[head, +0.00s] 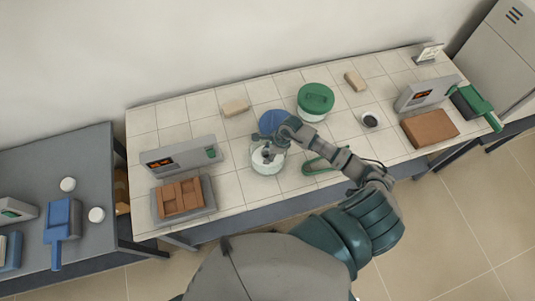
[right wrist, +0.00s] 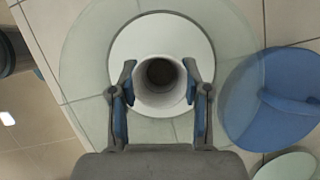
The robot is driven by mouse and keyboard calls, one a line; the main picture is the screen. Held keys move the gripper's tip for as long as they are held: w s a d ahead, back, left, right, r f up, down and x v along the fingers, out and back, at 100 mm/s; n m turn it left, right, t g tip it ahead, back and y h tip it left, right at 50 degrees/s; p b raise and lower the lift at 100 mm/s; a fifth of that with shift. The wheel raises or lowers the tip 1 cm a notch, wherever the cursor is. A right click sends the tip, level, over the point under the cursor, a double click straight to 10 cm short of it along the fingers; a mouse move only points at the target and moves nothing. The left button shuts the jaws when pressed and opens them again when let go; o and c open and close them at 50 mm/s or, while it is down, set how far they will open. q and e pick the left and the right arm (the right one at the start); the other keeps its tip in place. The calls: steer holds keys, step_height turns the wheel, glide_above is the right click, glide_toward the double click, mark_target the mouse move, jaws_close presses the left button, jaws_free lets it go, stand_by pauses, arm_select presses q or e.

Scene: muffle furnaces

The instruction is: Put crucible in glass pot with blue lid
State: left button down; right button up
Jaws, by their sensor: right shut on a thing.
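The white crucible (right wrist: 160,82) is held between the two fingers of my right gripper (right wrist: 160,85), its round mouth facing the wrist camera. Around it in the right wrist view is the clear glass pot (right wrist: 85,50), open, with a white round bottom or disc inside. In the head view the right gripper (head: 269,153) is over the open glass pot (head: 265,168) and partly hides it. How deep the crucible sits in the pot I cannot tell. The blue lid (head: 271,120) lies on the table behind the pot; it also shows in the right wrist view (right wrist: 270,105). My left gripper is not in view.
A green-lidded pot (head: 315,98) and a small cup with dark contents (head: 370,120) stand to the right. Green tongs (head: 318,165) lie under my right arm. Furnaces stand left (head: 183,157) and right (head: 425,92), with bricks nearby. Two light blocks lie at the back.

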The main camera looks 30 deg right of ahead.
steer(key=shift+d+f, duration=0.3)
steer(key=shift+f, duration=0.15)
steer(key=o, duration=1.1)
steer(key=shift+d, duration=0.15)
steer(key=shift+c, duration=0.2)
steer(key=shift+a+r, duration=0.15)
steer(key=shift+a, duration=0.25)
steer(key=shift+d+r, duration=0.1)
steer(key=shift+r, duration=0.2)
arm_select(q)
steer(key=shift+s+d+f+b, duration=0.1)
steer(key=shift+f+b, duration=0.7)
steer(key=shift+b, duration=0.05)
arm_select(e)
steer(key=v, duration=1.1)
steer(key=shift+r, duration=0.1)
steer(key=shift+s+d, duration=0.1)
steer(key=shift+d, duration=0.2)
